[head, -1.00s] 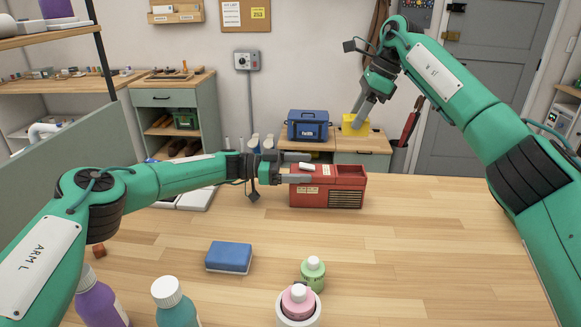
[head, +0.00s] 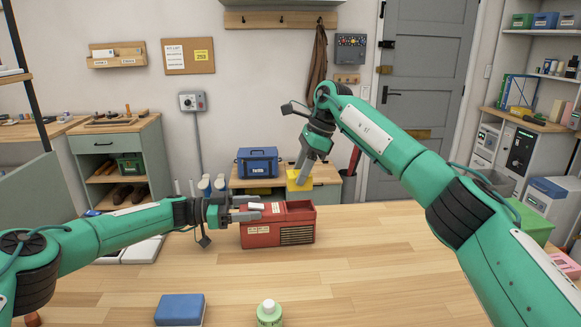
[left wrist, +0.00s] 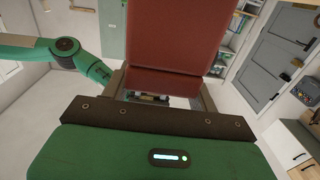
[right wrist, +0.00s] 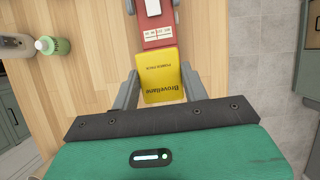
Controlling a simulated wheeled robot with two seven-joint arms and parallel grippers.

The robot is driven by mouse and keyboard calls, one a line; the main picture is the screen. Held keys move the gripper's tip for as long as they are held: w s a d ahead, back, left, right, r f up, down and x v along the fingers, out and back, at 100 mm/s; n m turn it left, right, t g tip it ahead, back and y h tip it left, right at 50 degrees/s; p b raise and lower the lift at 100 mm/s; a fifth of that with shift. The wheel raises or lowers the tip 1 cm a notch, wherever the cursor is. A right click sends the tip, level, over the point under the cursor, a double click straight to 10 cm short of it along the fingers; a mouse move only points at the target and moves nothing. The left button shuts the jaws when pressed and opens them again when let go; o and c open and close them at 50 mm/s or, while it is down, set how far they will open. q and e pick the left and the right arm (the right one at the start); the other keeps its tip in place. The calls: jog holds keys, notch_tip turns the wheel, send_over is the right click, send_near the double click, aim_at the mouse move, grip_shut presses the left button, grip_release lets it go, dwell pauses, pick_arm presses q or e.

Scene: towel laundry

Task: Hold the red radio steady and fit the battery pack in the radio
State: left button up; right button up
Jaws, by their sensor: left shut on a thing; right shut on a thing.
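The red radio (head: 262,236) stands on the wooden table, with an open recess in the right part of its top. My left gripper (head: 253,208) is shut on its left part; the red body also fills the left wrist view (left wrist: 170,40) between the fingers. My right gripper (head: 303,170) is shut on the yellow battery pack (head: 299,183) and holds it above the right part of the radio, apart from it in the head view. In the right wrist view the pack (right wrist: 160,85) sits between both fingers, with the radio (right wrist: 157,38) beyond it.
A blue sponge-like block (head: 180,309) and a green bottle (head: 269,313) are at the table's near side. A blue case (head: 257,162) stands on a cabinet behind. The table right of the radio is clear.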

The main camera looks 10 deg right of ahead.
jog(key=shift+f, duration=2.6)
jog(key=shift+a+f, duration=0.1)
jog(key=shift+f, duration=1.15)
jog(key=o, duration=1.2)
jog(key=shift+c, duration=0.2)
jog(key=v, duration=1.2)
pick_arm(q)
jog(key=o, duration=1.4)
